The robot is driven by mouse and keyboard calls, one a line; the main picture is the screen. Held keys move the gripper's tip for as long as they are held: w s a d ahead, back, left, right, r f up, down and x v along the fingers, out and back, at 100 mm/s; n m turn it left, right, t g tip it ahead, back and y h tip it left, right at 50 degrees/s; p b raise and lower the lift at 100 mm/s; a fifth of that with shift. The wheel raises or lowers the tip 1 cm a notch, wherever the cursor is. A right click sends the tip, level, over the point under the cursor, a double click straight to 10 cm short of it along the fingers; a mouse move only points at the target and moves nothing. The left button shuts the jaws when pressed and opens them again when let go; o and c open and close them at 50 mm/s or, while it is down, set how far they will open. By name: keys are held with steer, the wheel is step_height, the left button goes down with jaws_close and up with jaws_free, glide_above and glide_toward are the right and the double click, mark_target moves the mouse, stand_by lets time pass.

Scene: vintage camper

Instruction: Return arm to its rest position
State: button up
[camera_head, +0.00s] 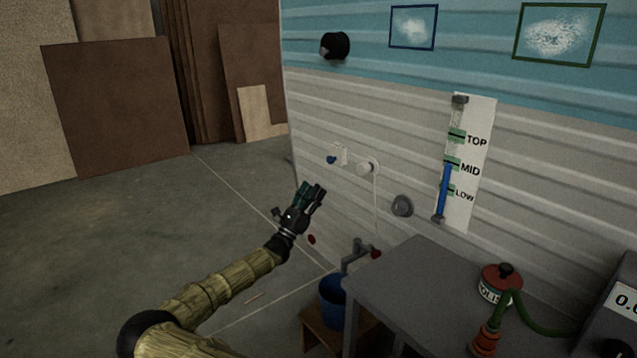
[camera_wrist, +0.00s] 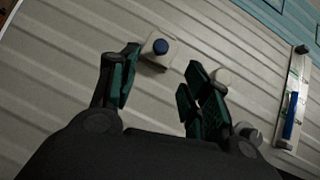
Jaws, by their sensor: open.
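My gripper (camera_head: 312,196) is at the end of my arm, out in front of the camper wall in the head view. In the wrist view its green fingers (camera_wrist: 160,88) are spread apart with nothing between them. The gripper points at the wall. A blue knob on a white plate (camera_wrist: 160,47) lies beyond the fingers, and a round white fitting (camera_wrist: 222,76) shows behind the right finger. Whether the fingertips are near the wall is hard to tell, but no contact shows. My arm is stretched forward from the lower left of the head view.
A grey table (camera_head: 415,275) stands at the right with a red can (camera_head: 500,282) and a green hose (camera_head: 545,325). A blue bucket (camera_head: 331,303) sits on a wooden stool below a tap (camera_head: 357,252). A level gauge (camera_head: 468,165) hangs on the wall. Floor at left is clear.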

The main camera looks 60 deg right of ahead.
steer(key=shift+a+f, duration=0.45)
steer(key=shift+a, duration=0.1)
